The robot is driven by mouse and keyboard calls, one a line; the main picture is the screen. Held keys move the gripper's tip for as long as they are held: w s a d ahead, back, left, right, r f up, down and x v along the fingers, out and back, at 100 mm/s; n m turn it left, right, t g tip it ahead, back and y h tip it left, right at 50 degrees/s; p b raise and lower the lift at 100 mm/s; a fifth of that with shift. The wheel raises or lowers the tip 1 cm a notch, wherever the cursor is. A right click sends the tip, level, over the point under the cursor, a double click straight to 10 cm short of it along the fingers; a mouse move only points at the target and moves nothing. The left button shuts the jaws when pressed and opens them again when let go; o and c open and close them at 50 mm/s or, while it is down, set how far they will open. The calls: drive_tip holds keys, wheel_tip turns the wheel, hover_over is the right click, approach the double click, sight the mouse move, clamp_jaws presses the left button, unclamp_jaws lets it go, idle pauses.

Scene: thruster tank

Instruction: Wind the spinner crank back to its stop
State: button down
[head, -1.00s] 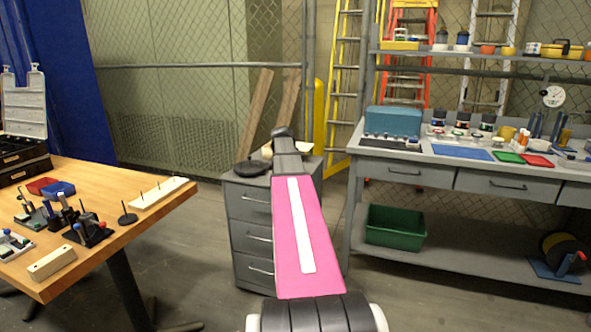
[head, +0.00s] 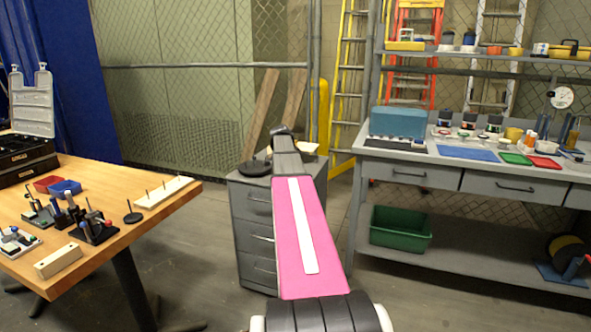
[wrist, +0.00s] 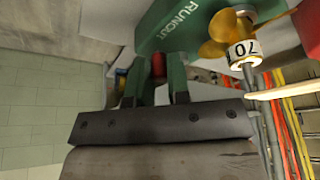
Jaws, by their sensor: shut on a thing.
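In the wrist view my gripper (wrist: 157,88) has its two green fingers shut around a small red knob (wrist: 158,66), which seems to be the crank's handle. Just beyond it is a green body (wrist: 182,27) marked "RUNOUT", apparently the spinner's housing. A brass-coloured bladed part (wrist: 228,32) and a white dial reading "70" (wrist: 242,50) are at its right. The crank arm and its stop cannot be made out. In the head view my own arm hides the gripper and the spinner.
A grey drawer cabinet (head: 256,207) stands ahead, with a black round thing (head: 255,168) on top. A wooden table (head: 100,252) with small parts is at left. A grey workbench (head: 440,158) is at right.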

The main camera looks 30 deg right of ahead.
drive_tip(key=c, duration=1.1)
unclamp_jaws()
drive_tip(key=v, duration=1)
drive_tip(key=shift+a+r, duration=0.2)
drive_tip(key=shift+r, duration=0.15)
drive_tip(key=s+a+f+n+y, duration=0.1)
drive_tip(key=s+a+f+n, duration=0.25)
drive_tip(key=a+f, duration=0.5)
drive_tip(key=s+a+f+n+y, duration=0.1)
drive_tip(key=s+a+f+n, duration=0.3)
drive_tip(key=a+f, duration=0.5)
drive_tip(key=s+a+f+n, duration=0.3)
drive_tip(key=s+a+f, duration=0.2)
drive_tip(key=s+a+f+n+y, duration=0.1)
drive_tip(key=s+a+f+n, duration=0.3)
drive_tip(key=s+a+f, duration=0.1)
drive_tip(key=s+a+f+n+y, duration=0.1)
drive_tip(key=s+a+f+n, duration=0.3)
drive_tip(key=s+a+f, duration=0.1)
drive_tip(key=shift+a+f+n, duration=0.25)
drive_tip(key=shift+a+f, duration=0.45)
drive_tip(key=shift+a, duration=0.2)
